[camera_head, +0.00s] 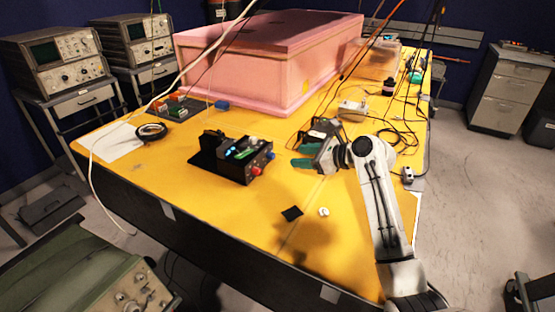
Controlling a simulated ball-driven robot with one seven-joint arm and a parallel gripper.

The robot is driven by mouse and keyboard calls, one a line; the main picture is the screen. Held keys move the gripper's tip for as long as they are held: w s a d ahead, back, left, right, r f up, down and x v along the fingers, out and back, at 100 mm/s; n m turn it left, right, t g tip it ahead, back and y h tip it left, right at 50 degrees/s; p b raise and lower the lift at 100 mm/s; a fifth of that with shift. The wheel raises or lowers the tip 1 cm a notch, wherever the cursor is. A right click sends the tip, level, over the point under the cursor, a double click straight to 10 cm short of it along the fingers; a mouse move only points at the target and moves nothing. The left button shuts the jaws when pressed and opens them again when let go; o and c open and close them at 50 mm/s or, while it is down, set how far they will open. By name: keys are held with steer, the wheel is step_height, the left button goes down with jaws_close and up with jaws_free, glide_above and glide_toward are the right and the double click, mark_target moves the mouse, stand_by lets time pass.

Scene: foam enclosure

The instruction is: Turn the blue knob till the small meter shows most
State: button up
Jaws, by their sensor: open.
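A black device (232,160) sits on the yellow table, left of my gripper. A blue knob (270,156) is on its right-hand face, with a red knob (256,171) beside it. A small greenish lit area (245,153) on its top may be the small meter; its reading is too small to tell. My gripper (308,148) has green fingertips and is open, a short way right of the blue knob. It points left towards the device and appears apart from it. I see nothing between the fingers.
A large pink foam box (270,60) stands behind. Cables (395,140) and small boxes lie on the right of the yellow table (190,195). A black square (292,213) and a small white piece (323,212) lie in front. The table's front left is mostly clear.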

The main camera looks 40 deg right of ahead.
mark_target(274, 156)
steer(key=x, duration=0.9)
steer(key=shift+w+a+f, duration=0.1)
steer(key=shift+w+f, duration=0.05)
steer(key=shift+w, duration=0.1)
steer(key=shift+c, duration=0.3)
jaws_close()
